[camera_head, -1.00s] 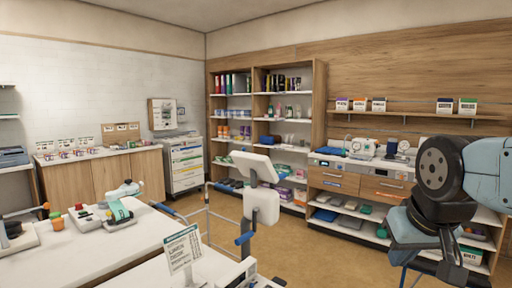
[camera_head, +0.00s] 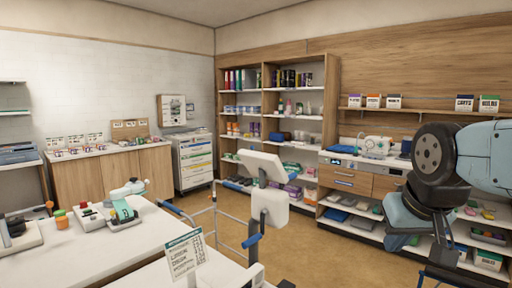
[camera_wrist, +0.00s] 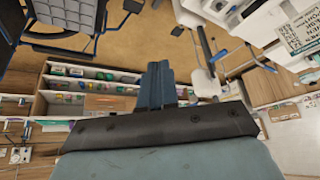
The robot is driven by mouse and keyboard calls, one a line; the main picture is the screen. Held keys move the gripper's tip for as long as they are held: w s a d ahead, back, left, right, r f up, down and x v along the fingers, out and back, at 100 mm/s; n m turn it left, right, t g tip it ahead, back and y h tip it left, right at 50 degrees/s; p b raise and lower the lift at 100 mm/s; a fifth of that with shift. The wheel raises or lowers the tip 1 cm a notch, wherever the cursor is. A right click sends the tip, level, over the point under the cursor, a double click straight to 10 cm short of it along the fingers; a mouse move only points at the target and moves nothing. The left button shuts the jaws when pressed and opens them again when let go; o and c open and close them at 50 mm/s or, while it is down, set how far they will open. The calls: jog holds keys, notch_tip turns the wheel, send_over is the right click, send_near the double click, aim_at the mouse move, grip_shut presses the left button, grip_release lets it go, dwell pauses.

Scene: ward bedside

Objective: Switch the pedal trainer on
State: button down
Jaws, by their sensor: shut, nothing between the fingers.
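No thing in view can be surely named as the pedal trainer, and I see no clear power switch. A device with a dark round part on a pale base (camera_head: 18,235) is cut by the left edge of the head view. A white and green device (camera_head: 124,212) and a white box with a red part (camera_head: 90,216) stand on the white table (camera_head: 75,260). My gripper (camera_wrist: 158,75) is shut and empty in the wrist view, above the floor and shelves. Its fingers do not show clearly in the head view, where my arm is at the right.
A walking frame (camera_head: 213,222) with blue grips stands in the middle, by a pale tilted panel (camera_head: 262,167). A printed card (camera_head: 184,254) stands in front. Shelves (camera_head: 332,100) and a drawer unit (camera_head: 345,182) line the back. Brown floor (camera_head: 310,255) is open at centre right.

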jog(key=w+a+r+t+y, duration=0.1)
jog(key=w+a+r, duration=0.3)
jog(key=w, duration=0.7)
jog(key=w+a+r+t+y, duration=0.1)
jog(key=w+a+r, duration=0.3)
jog(key=w, duration=0.6)
jog(key=w+a+r+t+y, duration=0.1)
jog(key=w+a+r, duration=0.25)
jog(key=w, duration=0.75)
jog(key=w+a+m+t+y, duration=0.1)
jog(key=w+a, duration=0.2)
jog(key=w, duration=0.6)
jog(key=w+a+f+m, duration=0.1)
jog(key=w+a, duration=0.3)
jog(key=w, duration=0.5)
jog(key=w+a+f+m+t+y, duration=0.1)
jog(key=w+a, duration=0.3)
jog(key=w, duration=0.5)
jog(key=shift+w+a+t+y, duration=0.15)
jog(key=shift+a+t+y, duration=0.05)
jog(key=shift+t+y, duration=0.1)
jog(key=shift+w+a, duration=0.1)
jog(key=shift+w, duration=0.1)
jog(key=shift+f, duration=0.1)
